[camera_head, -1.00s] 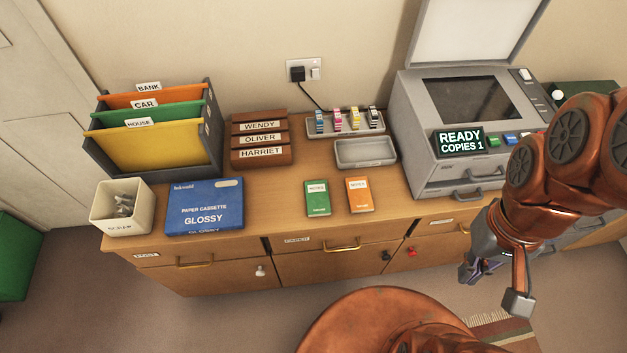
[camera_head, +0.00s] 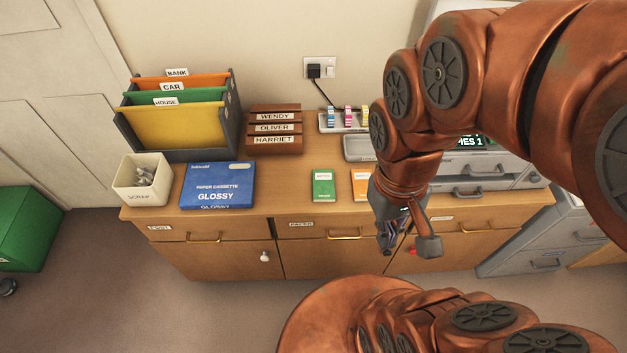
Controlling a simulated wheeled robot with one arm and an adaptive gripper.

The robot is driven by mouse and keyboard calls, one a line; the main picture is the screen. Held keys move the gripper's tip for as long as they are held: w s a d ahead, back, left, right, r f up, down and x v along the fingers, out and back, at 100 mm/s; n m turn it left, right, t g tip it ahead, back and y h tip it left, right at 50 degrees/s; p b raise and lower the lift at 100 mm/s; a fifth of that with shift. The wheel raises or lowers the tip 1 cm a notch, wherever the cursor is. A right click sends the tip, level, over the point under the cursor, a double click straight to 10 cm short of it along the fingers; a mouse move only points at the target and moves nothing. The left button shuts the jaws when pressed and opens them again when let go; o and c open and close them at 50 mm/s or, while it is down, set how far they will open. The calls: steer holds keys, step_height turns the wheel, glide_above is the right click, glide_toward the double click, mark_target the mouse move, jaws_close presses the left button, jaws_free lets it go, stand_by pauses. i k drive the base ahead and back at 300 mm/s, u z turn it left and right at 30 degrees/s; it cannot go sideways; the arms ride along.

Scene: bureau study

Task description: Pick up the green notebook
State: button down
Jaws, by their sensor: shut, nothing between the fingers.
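The green notebook (camera_head: 323,186) lies flat on the wooden cabinet top, near its front edge, with a white label at its upper end. My gripper (camera_head: 388,250) points down in front of the cabinet, to the right of the green notebook and lower in the picture. It is shut and empty, apart from the notebook. An orange notebook (camera_head: 361,184) lies just right of the green one, its right part hidden behind my gripper.
A blue paper cassette box (camera_head: 217,185) lies left of the green notebook, with bare wood between. A scrap bin (camera_head: 143,180), file rack (camera_head: 174,128) and brown name-labelled holder (camera_head: 274,129) stand further left and behind. My arm hides much of the copier (camera_head: 515,167).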

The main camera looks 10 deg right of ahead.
mark_target(323, 179)
steer(key=k, duration=0.5)
steer(key=u, duration=1.85)
steer(key=i, duration=2.5)
steer(key=z, duration=3.25)
